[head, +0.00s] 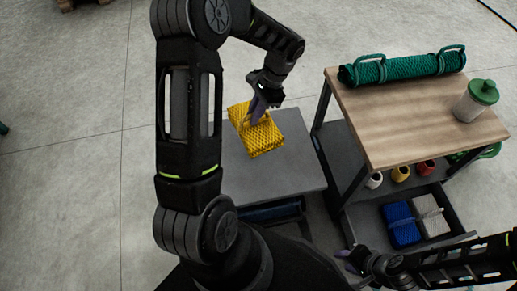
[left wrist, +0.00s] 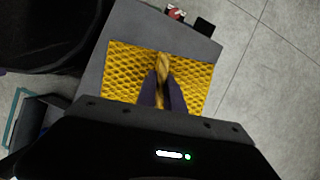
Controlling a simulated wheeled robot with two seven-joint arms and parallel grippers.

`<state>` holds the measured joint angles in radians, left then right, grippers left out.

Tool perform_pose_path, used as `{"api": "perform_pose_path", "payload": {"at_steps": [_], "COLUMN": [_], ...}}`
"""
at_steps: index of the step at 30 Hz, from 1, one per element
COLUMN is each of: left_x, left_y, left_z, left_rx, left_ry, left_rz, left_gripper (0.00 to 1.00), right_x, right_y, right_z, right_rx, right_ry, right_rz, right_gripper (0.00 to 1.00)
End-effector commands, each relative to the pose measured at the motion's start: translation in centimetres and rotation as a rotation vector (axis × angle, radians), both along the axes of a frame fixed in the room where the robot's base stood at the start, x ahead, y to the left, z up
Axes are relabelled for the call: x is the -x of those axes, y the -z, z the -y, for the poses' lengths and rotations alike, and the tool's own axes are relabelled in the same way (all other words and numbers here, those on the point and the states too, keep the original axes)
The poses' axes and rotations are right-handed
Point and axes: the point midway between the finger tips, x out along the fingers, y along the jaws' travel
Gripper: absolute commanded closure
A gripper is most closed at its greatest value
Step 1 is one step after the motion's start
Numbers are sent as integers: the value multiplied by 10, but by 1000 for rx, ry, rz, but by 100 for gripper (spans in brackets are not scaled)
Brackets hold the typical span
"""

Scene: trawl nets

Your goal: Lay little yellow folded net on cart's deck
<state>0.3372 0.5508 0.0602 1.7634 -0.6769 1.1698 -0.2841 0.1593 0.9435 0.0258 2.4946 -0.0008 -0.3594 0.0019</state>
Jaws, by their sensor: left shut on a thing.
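The little yellow folded net (head: 264,138) is at the far edge of the cart's grey deck (head: 285,178) in the head view, partly over that edge. My left gripper (head: 253,119) is shut on the net's twisted yellow strap, with its fingers pointing down. In the left wrist view the yellow net (left wrist: 125,75) spreads on both sides of the fingers (left wrist: 164,85), with the grey deck (left wrist: 140,22) behind it. I cannot tell whether the net touches the deck. My right gripper (head: 350,258) is at the lower right, beside the lower drawer; its jaws are unclear.
A wood-topped table (head: 415,115) stands right of the cart, bearing a green rolled net (head: 400,68) and a lidded jar (head: 475,100). Its open drawer holds a blue folded net (head: 401,225) and a white one (head: 430,216). Several spools sit on the shelf. Floor left is clear.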

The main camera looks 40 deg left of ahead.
Motion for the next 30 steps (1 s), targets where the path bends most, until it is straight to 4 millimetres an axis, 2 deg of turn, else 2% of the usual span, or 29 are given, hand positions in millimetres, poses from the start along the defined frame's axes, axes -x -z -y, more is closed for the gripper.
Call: {"api": "perform_pose_path", "payload": {"at_steps": [3, 6, 17, 20, 27, 30], "left_x": [9, 11, 11, 12, 11, 11], "left_y": [4, 8, 12, 23, 64, 71], "left_z": [-15, -20, -20, -21, -20, -20], "left_rx": [0, 1, 1, 2, 2, 1], "left_ry": [158, 221, 228, 229, 228, 226], "left_rz": [0, 1, 2, -1, 0, 3], "left_gripper": [100, 100, 100, 100, 100, 100], "right_x": [2, 2, 2, 2, -1, -1], "right_y": [-8, -8, -6, -2, 10, 11], "right_z": [-1, -2, -2, -2, 1, 1], "right_rx": [-2, -3, -3, -2, 1, 2], "right_ry": [-3, -5, -5, -3, 2, 4], "right_rz": [-3, -3, -3, -3, 0, 1], "right_gripper": [64, 64, 64, 64, 64, 64]}}
